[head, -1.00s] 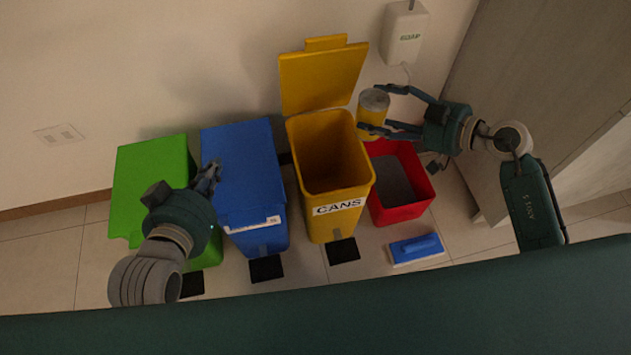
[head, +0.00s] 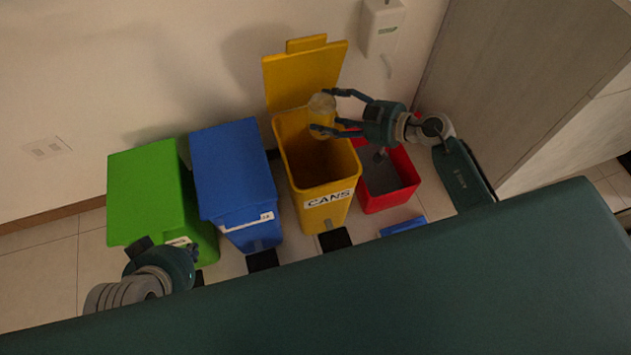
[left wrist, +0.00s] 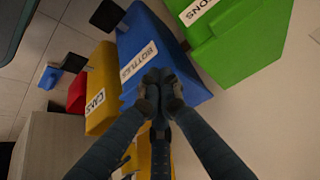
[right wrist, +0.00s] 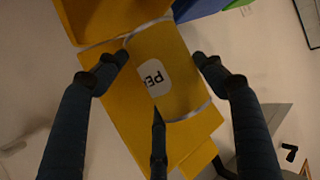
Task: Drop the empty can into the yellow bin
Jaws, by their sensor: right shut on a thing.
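The can (head: 322,116) is yellow with a silvery top and shows at the upper right of the yellow bin's opening. My right gripper (head: 329,112) is shut on it, fingers on both sides. In the right wrist view the can (right wrist: 185,75) shows a white label between the fingers. The yellow bin (head: 327,199) is marked CANS and stands with its lid up. The can overlaps its rear right rim in the head view; its exact height is unclear. My left gripper (head: 193,256) is low at the left; its fingers meet, empty, in the left wrist view (left wrist: 160,88).
A lidded blue bin (head: 235,175) and a lidded green bin (head: 145,195) stand left of the yellow bin. An open red bin (head: 398,195) stands close on its right. A soap dispenser (head: 382,28) hangs on the wall; a grey cabinet (head: 520,90) is at the right.

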